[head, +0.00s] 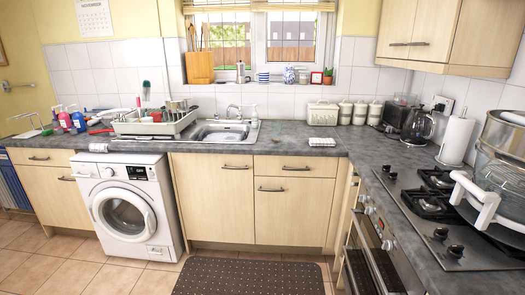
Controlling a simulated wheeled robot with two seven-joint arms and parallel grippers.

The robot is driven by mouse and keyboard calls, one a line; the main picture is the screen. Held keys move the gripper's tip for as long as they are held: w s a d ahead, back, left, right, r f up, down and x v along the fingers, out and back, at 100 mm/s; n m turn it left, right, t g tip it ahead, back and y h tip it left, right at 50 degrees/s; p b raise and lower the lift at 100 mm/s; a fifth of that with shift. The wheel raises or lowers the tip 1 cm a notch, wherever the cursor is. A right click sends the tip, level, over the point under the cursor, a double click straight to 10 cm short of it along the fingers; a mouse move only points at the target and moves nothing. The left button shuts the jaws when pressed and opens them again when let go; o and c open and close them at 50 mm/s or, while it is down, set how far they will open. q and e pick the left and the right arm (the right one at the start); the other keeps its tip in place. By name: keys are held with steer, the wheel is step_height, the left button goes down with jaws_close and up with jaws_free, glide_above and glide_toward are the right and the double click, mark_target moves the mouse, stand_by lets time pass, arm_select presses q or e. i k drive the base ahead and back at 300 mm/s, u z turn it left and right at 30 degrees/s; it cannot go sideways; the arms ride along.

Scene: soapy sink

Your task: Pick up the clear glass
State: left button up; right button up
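I cannot make out a clear drinking glass for certain in the head view. The dish rack (153,127) on the counter left of the sink holds several small dishes and utensils, too small to tell apart. The metal sink (219,133) has a tap at its back; its basin floor is largely hidden. Neither of my grippers is in view.
The grey counter (300,152) is mostly clear right of the sink, beside a white ribbed item (322,142). Colored bottles (78,120) stand left. A glass jug (418,127), paper roll (456,138), hob (437,190) and large pot (503,165) are right.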

mark_target(277, 126)
steer(key=u, duration=0.25)
steer(key=i, duration=1.35)
steer(key=z, duration=0.4)
steer(key=i, duration=1.45)
steer(key=u, duration=0.65)
